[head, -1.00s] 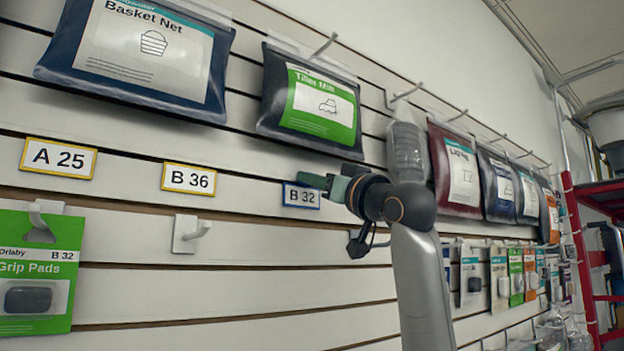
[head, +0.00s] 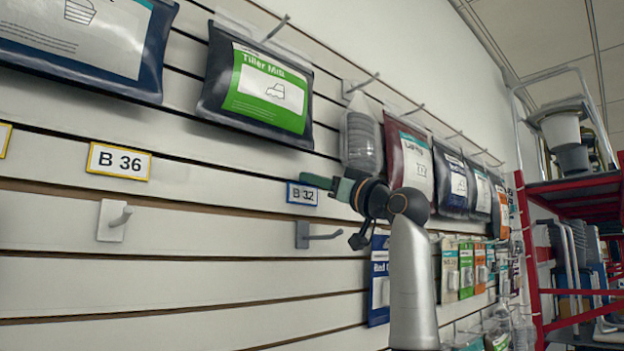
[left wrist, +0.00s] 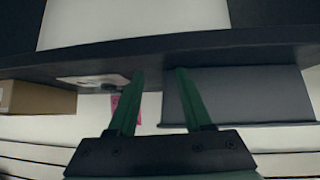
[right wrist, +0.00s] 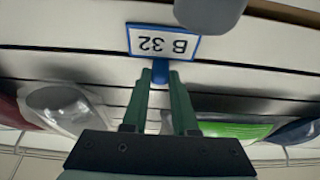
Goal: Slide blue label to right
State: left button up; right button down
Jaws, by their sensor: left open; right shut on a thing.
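The blue-framed label B 32 (head: 302,194) sits on a wall strip, above a grey hook (head: 304,234). The yellow-framed label B 36 (head: 119,161) is farther left, above a white hook (head: 113,220). My left gripper (left wrist: 158,75) is open and empty in the left wrist view, away from the label.
A Tiller Mitt pouch (head: 258,88) hangs above the strip, with a clear bag (head: 361,138) and a maroon pouch (head: 409,165) to its right. Small packs (head: 379,283) hang lower. Red shelving (head: 532,260) stands at right. The strip between the two labels is bare.

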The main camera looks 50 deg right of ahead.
jog(key=shift+s+d+r, duration=0.1)
jog(key=shift+s+d, duration=0.05)
jog(key=shift+d, duration=0.05)
jog(key=c, duration=0.7)
grip_release()
jog(key=shift+d, duration=0.1)
jog(key=shift+c, duration=0.2)
jog(key=shift+o, duration=0.3)
jog(key=shift+f, duration=0.2)
